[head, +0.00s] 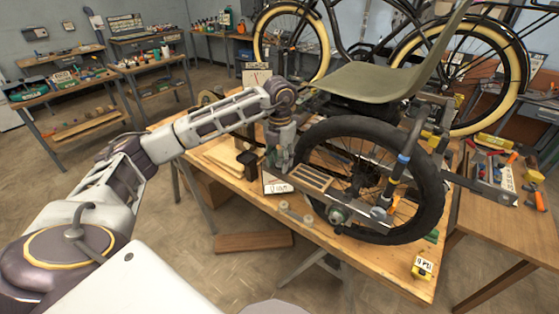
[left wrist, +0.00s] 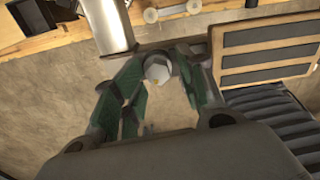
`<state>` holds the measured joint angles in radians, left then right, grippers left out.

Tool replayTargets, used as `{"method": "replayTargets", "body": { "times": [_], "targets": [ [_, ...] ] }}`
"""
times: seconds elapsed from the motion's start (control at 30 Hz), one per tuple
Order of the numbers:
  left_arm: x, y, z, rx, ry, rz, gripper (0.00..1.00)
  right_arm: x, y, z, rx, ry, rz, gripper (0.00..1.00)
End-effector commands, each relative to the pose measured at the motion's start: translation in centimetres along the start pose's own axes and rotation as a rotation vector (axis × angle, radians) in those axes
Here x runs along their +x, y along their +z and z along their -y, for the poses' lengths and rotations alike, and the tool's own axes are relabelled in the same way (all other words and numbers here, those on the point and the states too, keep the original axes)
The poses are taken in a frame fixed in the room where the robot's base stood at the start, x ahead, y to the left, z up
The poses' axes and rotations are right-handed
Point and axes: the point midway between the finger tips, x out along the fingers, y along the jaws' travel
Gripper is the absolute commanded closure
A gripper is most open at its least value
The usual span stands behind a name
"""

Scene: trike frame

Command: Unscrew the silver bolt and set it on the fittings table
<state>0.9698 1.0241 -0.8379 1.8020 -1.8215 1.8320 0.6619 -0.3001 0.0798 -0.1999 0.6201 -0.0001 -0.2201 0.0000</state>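The silver bolt (left wrist: 158,68) shows its pale hex head between my left fingertips in the left wrist view. My left gripper (head: 280,160) points down beside the left side of the trike wheel (head: 432,185), above the wooden bench. In the left wrist view the green-padded fingers of my left gripper (left wrist: 158,72) converge on the bolt and appear to touch both its sides. The bolt's shank is hidden, and I cannot tell whether it still sits in a hole. In the head view the bolt is hidden. Which table is the fittings table is unclear. My right gripper is not in view.
A tool table (head: 490,215) stands at right, with a red-handled tool. Crowded tables (head: 65,90) stand at back left. Open floor lies between.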

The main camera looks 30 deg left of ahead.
Motion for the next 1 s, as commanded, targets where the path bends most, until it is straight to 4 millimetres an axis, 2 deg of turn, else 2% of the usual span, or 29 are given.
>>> {"method": "replayTargets", "body": {
  "times": [0.17, 1.0],
  "targets": [
    [-0.11, 0.06, -0.06, 0.047, 0.0, 0.003, 0.61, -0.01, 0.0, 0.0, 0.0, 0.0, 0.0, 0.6],
    [-0.15, 0.13, -0.31, 0.526, 0.001, 0.003, 0.61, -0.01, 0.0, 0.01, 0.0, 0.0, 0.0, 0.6]
  ]
}}
